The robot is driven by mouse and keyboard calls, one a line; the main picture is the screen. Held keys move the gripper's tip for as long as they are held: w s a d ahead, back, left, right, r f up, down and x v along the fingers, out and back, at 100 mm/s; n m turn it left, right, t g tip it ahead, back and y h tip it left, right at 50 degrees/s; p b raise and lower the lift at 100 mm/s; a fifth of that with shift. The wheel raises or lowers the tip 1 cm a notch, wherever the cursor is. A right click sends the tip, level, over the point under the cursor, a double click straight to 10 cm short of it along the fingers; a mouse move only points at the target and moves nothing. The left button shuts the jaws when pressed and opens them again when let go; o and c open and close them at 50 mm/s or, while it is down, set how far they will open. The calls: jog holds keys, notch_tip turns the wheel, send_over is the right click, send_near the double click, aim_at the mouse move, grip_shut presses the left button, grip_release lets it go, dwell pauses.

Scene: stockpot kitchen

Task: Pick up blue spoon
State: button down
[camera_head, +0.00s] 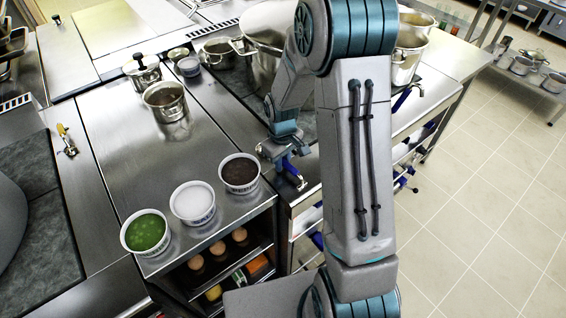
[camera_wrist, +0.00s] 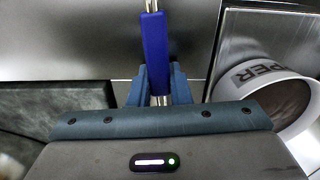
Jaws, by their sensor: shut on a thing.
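The blue spoon (camera_wrist: 154,50) shows in the wrist view, with its blue handle between the two fingers of my gripper (camera_wrist: 160,85). My gripper is shut on it. A metal part of the spoon shows above the blue handle at the top edge of the wrist view, and its far end is out of the picture. In the head view my gripper (camera_head: 284,160) is at the edge of the steel counter, right of the bowl of dark contents. The blue spoon (camera_head: 291,168) shows there only as a small blue piece below the gripper.
Bowls with green (camera_head: 147,232), white (camera_head: 192,202) and dark (camera_head: 239,173) contents stand on the steel counter. The dark bowl is close to my gripper, and it also shows in the wrist view (camera_wrist: 262,78). Pots (camera_head: 166,100) stand farther back. Eggs (camera_head: 239,236) sit on a shelf below.

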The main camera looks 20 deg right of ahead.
jog(key=shift+r, duration=0.15)
jog(key=shift+r, duration=0.5)
notch_tip(320, 180, up, 2)
jog(key=shift+r+b, duration=0.2)
jog(key=shift+b, duration=0.25)
jog(key=s+d+r+b, duration=0.1)
jog(key=d+r, duration=0.6)
jog(key=d, duration=0.4)
jog(key=shift+s+d+r+b, duration=0.2)
jog(key=shift+s+d+b, duration=0.05)
jog(key=shift+s+b, duration=0.15)
